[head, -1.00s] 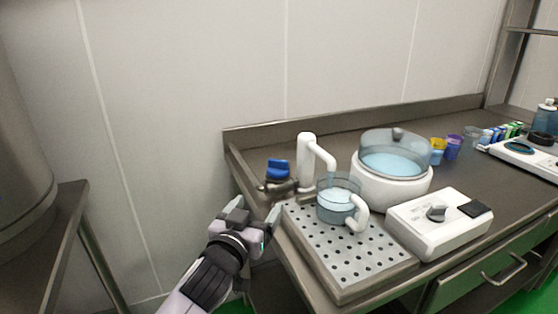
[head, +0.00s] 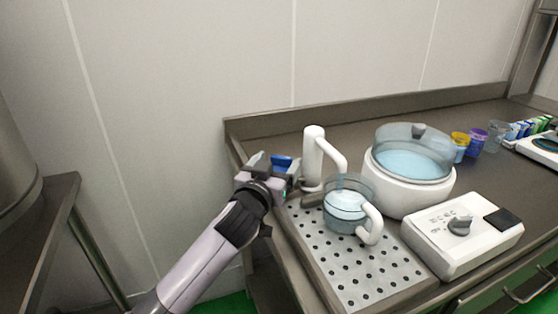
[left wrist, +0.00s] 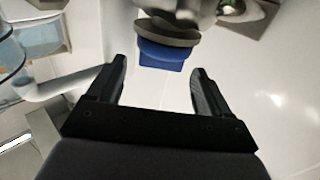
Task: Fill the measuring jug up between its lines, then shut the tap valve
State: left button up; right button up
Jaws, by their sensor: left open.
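The clear measuring jug (head: 346,222) with a white handle stands on the perforated drip tray (head: 350,276), under the white tap spout (head: 327,150). It holds pale blue liquid; its lines are too small to make out. The tap valve's blue handle (head: 282,162) is at the left of the tap, partly hidden by my left gripper (head: 270,166). In the left wrist view the blue handle (left wrist: 162,54) lies ahead of the fingertips, between their lines. My left gripper (left wrist: 158,85) is open and empty there. My right gripper is not in view.
A white round vessel with a clear lid (head: 412,165) stands right of the jug. A white control box with a knob (head: 461,232) is in front of it. Small coloured cups (head: 477,141) stand farther right. A wall is behind the counter.

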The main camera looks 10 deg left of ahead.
pick_arm(q)
jog(key=shift+w+d, duration=0.1)
jog(key=shift+w, duration=0.8)
